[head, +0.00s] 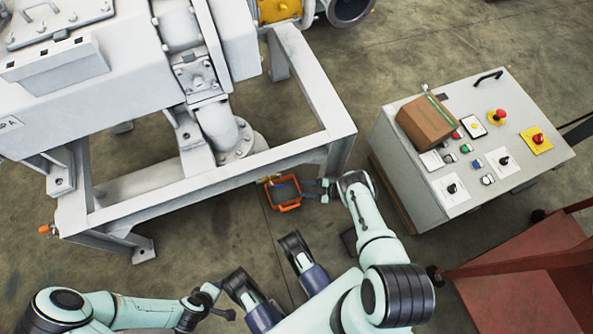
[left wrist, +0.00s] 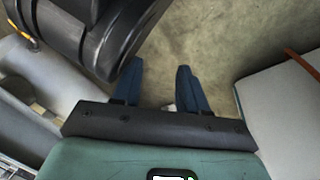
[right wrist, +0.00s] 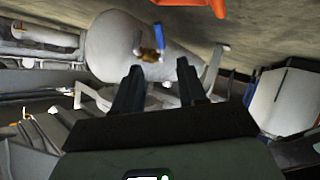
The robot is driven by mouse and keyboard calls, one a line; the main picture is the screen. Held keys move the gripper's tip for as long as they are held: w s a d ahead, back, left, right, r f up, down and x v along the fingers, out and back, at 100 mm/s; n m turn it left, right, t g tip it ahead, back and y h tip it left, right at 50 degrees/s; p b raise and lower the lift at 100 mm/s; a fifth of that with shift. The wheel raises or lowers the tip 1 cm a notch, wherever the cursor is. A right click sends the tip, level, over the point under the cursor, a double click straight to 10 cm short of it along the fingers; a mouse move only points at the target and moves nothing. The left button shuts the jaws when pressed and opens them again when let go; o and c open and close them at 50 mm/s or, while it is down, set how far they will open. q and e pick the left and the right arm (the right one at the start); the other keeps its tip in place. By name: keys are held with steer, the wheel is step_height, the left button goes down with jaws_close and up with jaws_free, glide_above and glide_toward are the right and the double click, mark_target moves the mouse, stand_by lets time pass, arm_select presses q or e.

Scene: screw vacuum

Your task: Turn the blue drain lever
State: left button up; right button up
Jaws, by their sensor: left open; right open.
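The blue drain lever (right wrist: 158,38) shows in the right wrist view on a brass valve (right wrist: 150,56) under a pale rounded vessel. It stands nearly upright in that picture. My right gripper (right wrist: 158,70) is open. Its two fingers point toward the valve and lever, which appear between and beyond the fingertips with no contact visible. My left gripper (left wrist: 157,82) is open and empty, away from the lever at the lower left of the head view.
An orange open container (head: 288,206) sits on the floor under the edge of the white machine frame (head: 318,85). A grey control box (head: 455,130) with a cardboard box (head: 425,122) on it stands at right. A red platform (head: 520,290) is at lower right.

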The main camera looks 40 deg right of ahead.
arm_select(q)
steer(key=shift+w+r+t, duration=0.3)
steer(key=shift+w+r, duration=0.2)
steer(key=shift+w, duration=0.1)
arm_select(e)
steer(key=shift+v, duration=1.1)
